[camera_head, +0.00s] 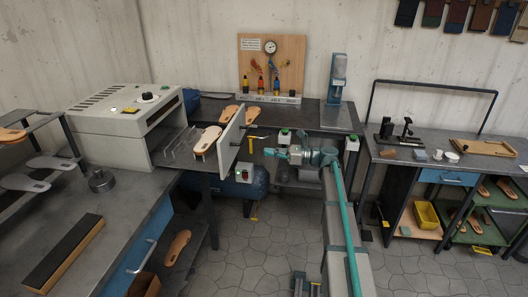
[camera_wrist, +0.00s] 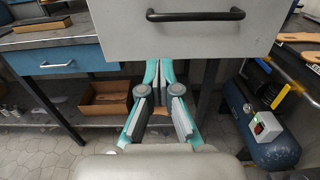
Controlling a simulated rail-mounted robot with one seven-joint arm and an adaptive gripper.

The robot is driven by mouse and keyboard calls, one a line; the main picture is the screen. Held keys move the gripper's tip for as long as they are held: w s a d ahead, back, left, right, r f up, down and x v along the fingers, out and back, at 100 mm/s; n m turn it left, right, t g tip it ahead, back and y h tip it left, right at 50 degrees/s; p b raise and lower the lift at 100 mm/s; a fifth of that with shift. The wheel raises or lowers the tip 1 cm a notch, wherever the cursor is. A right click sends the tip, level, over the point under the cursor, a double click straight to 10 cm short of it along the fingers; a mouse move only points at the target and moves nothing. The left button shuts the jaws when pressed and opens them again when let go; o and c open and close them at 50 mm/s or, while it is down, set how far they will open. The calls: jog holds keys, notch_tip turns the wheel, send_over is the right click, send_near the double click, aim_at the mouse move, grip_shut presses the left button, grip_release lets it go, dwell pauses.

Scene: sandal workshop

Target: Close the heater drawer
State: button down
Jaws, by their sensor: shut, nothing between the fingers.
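The heater (camera_head: 125,123) is a white box on the left bench. Its drawer (camera_head: 176,147) is pulled out to the right, with a wire rack and tan soles (camera_head: 207,139) inside. The drawer's pale front panel (camera_head: 230,142) stands upright at its outer end. In the wrist view the front panel (camera_wrist: 190,40) fills the top, with a black bar handle (camera_wrist: 195,15). My gripper (camera_head: 267,152) is to the right of the panel, pointing toward it. In the wrist view my gripper (camera_wrist: 159,76) is shut and empty, its tips below the handle. I cannot tell whether they touch the panel.
A blue tank (camera_wrist: 262,125) stands under the bench at right in the wrist view. A metal cup (camera_head: 102,181) and a dark block (camera_head: 63,250) are on the left bench. A tool board (camera_head: 288,50) stands behind. The floor (camera_head: 240,250) in front is mostly clear.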

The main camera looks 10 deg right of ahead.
aim_at(232, 148)
jog(key=p+x, duration=0.2)
jog(key=x, duration=0.9)
jog(key=shift+w+a, duration=0.1)
jog(key=shift+a, duration=0.1)
jog(key=shift+w+a, duration=0.15)
jog(key=shift+a, duration=0.35)
jog(key=shift+w, duration=0.1)
